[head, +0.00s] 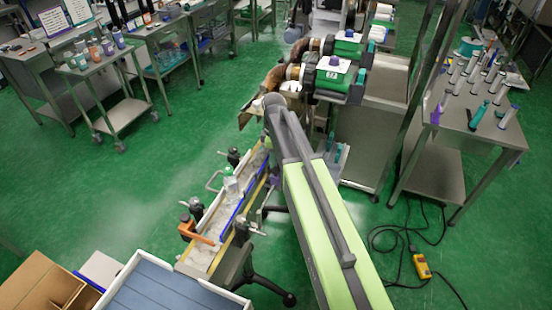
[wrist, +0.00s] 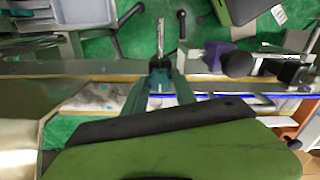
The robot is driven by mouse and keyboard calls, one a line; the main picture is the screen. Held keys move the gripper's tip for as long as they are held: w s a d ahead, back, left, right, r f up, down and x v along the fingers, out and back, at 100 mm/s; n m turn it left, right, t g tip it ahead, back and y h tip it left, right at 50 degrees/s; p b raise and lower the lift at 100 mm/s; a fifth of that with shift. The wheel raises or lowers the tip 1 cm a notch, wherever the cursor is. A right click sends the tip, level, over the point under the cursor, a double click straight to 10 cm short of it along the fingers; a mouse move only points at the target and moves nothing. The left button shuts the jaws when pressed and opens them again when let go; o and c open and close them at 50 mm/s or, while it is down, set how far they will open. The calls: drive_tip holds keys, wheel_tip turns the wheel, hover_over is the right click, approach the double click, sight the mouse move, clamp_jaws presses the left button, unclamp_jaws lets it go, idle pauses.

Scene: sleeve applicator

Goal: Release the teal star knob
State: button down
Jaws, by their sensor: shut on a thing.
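In the wrist view my gripper (wrist: 160,88) reaches out from the green and black part of my arm and is shut on the teal star knob (wrist: 160,77). Only a small dark teal part of the knob shows between the fingers; its star shape is hard to make out. The knob sits at a grey metal rail, with a thin upright metal piece just beyond it. In the head view my light green arm stretches over the right side of the long trough; the gripper and knob are hidden there.
The trough (head: 219,243) holds whitish material, a blue strip and an orange lever (head: 196,234). In the wrist view a black ball handle (wrist: 237,64) and a purple block (wrist: 214,54) are right of the knob. A steel table (head: 470,128) stands right. Green floor is open at left.

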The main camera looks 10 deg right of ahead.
drive_tip(key=shift+s, duration=0.15)
drive_tip(key=c, duration=1)
unclamp_jaws()
drive_tip(key=shift+c, duration=0.2)
drive_tip(key=shift+o, duration=0.2)
drive_tip(key=shift+r, duration=0.1)
wheel_tip(320, 180, up, 17)
drive_tip(key=p, duration=1.7)
drive_tip(key=shift+r, duration=0.15)
